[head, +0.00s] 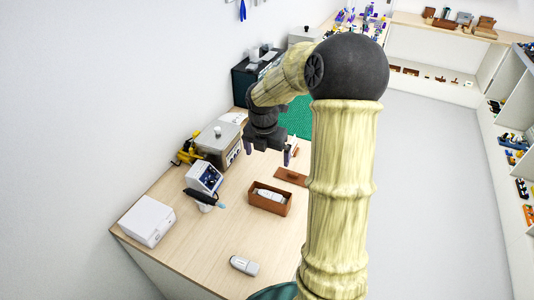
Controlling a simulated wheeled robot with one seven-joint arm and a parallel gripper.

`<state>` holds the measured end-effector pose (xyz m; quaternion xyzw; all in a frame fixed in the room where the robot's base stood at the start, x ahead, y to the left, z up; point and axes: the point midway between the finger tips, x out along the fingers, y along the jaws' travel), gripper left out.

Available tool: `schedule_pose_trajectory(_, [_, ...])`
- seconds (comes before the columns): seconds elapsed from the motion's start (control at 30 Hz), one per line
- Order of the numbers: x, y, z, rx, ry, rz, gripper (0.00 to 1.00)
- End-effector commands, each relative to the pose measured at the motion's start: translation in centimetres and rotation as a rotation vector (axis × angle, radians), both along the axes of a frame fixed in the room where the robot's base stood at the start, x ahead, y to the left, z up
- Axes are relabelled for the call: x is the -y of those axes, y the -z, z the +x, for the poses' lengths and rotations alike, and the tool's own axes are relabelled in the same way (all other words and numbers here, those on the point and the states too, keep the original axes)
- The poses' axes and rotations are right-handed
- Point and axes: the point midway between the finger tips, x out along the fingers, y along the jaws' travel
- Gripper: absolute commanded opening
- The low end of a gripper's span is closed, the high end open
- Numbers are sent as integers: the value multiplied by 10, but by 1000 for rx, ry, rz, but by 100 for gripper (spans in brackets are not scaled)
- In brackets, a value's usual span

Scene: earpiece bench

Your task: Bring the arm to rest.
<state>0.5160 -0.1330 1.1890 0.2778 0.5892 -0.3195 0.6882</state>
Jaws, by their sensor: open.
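My arm reaches from the right over the bench (180,255) in the head view. My gripper (268,153) points down above the bench, with its two dark fingers apart and nothing seen between them. A brown open box (268,208) with a pale object (268,194) inside stands on the bench below and apart from the gripper. A flat brown piece, perhaps its lid (291,177), lies just behind the box. My upper arm hides part of the bench's right side.
A white box (146,220), a small device with a screen (204,177) and a grey container (220,143) line the wall side. A white and grey object (244,265) lies at the front. A green mat (298,118) lies farther back. Open floor (430,190) is at the right.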

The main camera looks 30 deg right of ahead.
Motion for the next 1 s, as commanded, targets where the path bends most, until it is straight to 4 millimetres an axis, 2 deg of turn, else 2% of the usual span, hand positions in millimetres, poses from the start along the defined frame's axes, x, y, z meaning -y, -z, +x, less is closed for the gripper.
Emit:
schedule_pose_trajectory(0.3, [-1, 0, 0, 0, 4, 0, 100])
schedule_pose_trajectory(0.47, [-11, 1, -7, 12, 94, 12, 100])
schedule_pose_trajectory(0.67, [-40, 2, -29, 53, 408, 56, 100])
schedule_pose_trajectory(1.0, [-86, 4, -78, 137, 1058, 167, 100])
